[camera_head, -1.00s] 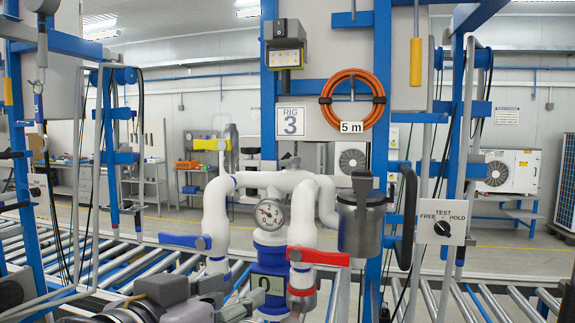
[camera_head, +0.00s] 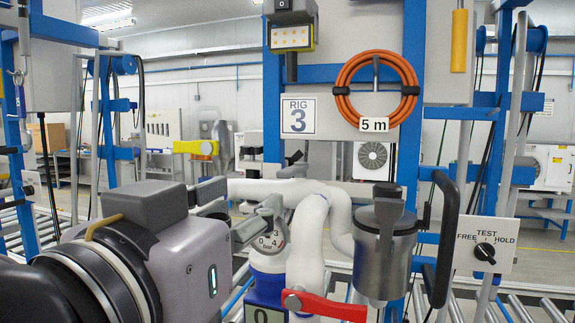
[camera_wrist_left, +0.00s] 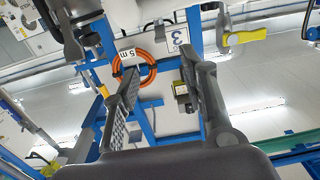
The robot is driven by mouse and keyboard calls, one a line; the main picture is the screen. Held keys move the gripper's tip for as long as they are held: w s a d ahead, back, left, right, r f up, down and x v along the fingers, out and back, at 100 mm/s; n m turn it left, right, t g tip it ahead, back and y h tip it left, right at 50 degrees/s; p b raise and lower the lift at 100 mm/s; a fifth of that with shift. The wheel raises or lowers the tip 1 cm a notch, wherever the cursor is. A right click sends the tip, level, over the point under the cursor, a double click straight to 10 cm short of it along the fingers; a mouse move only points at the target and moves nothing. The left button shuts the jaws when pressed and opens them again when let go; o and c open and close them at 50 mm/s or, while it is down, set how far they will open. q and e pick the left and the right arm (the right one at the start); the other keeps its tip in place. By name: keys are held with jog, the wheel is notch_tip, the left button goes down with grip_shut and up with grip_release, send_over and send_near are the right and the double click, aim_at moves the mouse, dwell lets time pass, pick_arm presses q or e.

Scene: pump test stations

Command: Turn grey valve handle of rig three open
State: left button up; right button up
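The rig three sign (camera_head: 299,116) is on the blue frame above white pipework (camera_head: 308,235). A dark grey upright lever (camera_head: 388,208) stands in front of a grey metal canister (camera_head: 386,262) at the right of the pipes. It is the grey handle I can make out; its valve position is unclear. My right gripper is out of view.
A yellow handle (camera_head: 196,147) is behind on the left. A TEST switch plate (camera_head: 484,247) is at the right. An orange hose coil (camera_head: 345,85) hangs above.

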pick_arm(q)
jog(key=p+x, duration=0.2)
jog(key=x, duration=0.1)
jog(key=p, duration=0.2)
send_near(289, 169)
jog(key=x, duration=0.3)
jog(key=shift+w+a+f, duration=0.1)
jog(key=shift+w+f, duration=0.1)
jog(key=shift+f, duration=0.15)
jog(key=p+x, duration=0.2)
jog(key=x, duration=0.3)
jog(key=shift+w+d+f, duration=0.1)
jog(key=shift+w+d, duration=0.3)
jog(key=shift+w, duration=0.2)
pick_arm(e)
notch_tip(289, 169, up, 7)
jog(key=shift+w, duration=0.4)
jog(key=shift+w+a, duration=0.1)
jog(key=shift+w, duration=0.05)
pick_arm(q)
jog(key=shift+w, duration=0.1)
jog(key=shift+c, duration=0.5)
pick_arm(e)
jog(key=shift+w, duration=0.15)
